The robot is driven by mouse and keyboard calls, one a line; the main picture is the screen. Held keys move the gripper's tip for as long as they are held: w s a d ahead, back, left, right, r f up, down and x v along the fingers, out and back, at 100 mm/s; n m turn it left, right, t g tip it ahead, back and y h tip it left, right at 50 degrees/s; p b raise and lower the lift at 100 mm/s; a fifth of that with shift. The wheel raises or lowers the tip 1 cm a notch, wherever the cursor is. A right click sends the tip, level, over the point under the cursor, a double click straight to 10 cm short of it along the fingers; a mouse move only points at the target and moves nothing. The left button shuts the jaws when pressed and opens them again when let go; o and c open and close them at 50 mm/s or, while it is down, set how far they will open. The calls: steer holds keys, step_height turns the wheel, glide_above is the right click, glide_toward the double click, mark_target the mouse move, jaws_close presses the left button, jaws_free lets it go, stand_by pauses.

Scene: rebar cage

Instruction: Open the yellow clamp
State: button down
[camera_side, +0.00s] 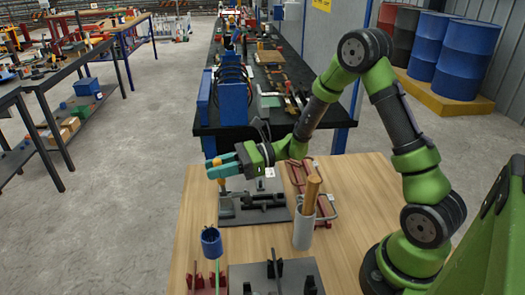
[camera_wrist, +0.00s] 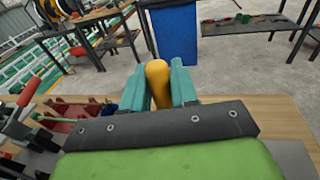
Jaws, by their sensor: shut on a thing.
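The yellow clamp's handle (camera_wrist: 158,84) stands between the two teal fingers of my gripper (camera_wrist: 159,90) in the wrist view. The fingers are shut on it, one on each side. In the side view a small piece of the yellow handle (camera_side: 217,162) shows at the tips of my gripper (camera_side: 222,166), above a dark grey fixture plate (camera_side: 272,214). The lower part of the clamp and its jaw are hidden or too small to tell, so I cannot see how far it is open.
A white cylinder (camera_side: 303,232) holding wooden handles stands right of the fixture. Red bars (camera_side: 325,212) lie behind it. A blue cup (camera_side: 211,242) and a plate with black clamps (camera_side: 275,278) are nearer. A red-handled clamp (camera_wrist: 27,93) is at the wrist view's left.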

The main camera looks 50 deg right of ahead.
steer(key=shift+w+a+f+m+g+h, duration=0.3)
steer(key=shift+w+a+f+g+h, duration=0.8)
steer(key=shift+g+h, duration=0.55)
steer(key=shift+w+a+f+m+g+h, duration=0.3)
steer(key=shift+w+a+f+g+h, duration=0.6)
steer(key=shift+f+g+h, duration=0.7)
steer(key=shift+w+a+f+m+g+h, duration=0.3)
steer(key=shift+w+a+f+g+h, duration=0.8)
steer(key=shift+h, duration=0.85)
steer(key=shift+s+d+r, duration=0.1)
steer(key=shift+d+r, duration=0.05)
steer(key=shift+d, duration=0.1)
steer(key=c, duration=1)
jaws_free()
steer(key=v, duration=1.7)
steer(key=shift+w+a, duration=0.1)
steer(key=shift+w, duration=0.1)
